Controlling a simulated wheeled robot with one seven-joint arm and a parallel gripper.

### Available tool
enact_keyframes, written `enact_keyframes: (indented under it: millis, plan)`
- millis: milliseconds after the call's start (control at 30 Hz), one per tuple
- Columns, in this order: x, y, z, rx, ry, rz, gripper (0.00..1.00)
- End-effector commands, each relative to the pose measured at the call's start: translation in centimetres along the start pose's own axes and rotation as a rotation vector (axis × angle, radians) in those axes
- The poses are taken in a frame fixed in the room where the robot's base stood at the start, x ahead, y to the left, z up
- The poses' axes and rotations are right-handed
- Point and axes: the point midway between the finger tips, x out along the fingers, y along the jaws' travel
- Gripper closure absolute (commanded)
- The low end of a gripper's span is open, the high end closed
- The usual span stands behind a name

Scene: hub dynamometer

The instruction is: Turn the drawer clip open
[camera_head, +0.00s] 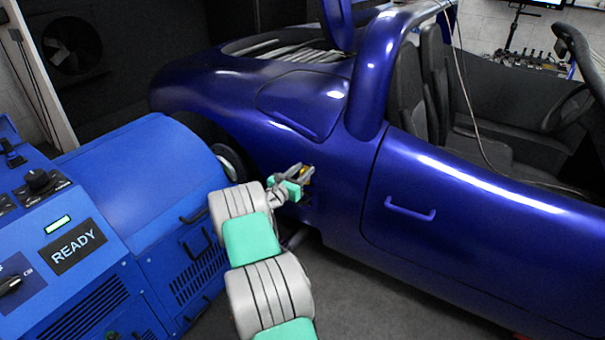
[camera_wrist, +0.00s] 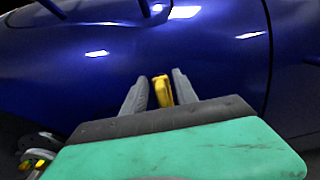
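A small yellow piece (camera_wrist: 162,92) stands between the two grey fingers of my gripper (camera_wrist: 162,84) in the wrist view. It may be the drawer clip; I cannot tell for sure. The fingers are apart, one on each side of it, with narrow dark gaps showing. In the head view my gripper (camera_head: 301,172) is at the side of the blue car (camera_head: 345,185), behind the door, and a bit of the yellow piece (camera_head: 306,169) shows at its tips. No drawer can be made out; the fingers and hand hide the spot.
A blue machine (camera_head: 145,170) with a READY sign (camera_head: 77,247) stands on the left, close to my arm. The car's door handle (camera_head: 410,209) is right of my gripper. A wheel hub (camera_head: 230,162) is to its left. Grey floor (camera_head: 350,290) lies below.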

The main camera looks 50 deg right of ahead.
Motion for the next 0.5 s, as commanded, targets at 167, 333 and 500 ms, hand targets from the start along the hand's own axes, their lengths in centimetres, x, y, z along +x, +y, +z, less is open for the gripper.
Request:
enact_keyframes:
  millis: [167,333,500]
  plan:
    - [0.04,0.02,0.03,0.0,0.001,0.0,0.65]
    - [0.02,0.01,0.02,0.0,0.001,0.0,0.77]
    - [0.01,0.0,0.01,0.001,0.001,0.0,0.91]
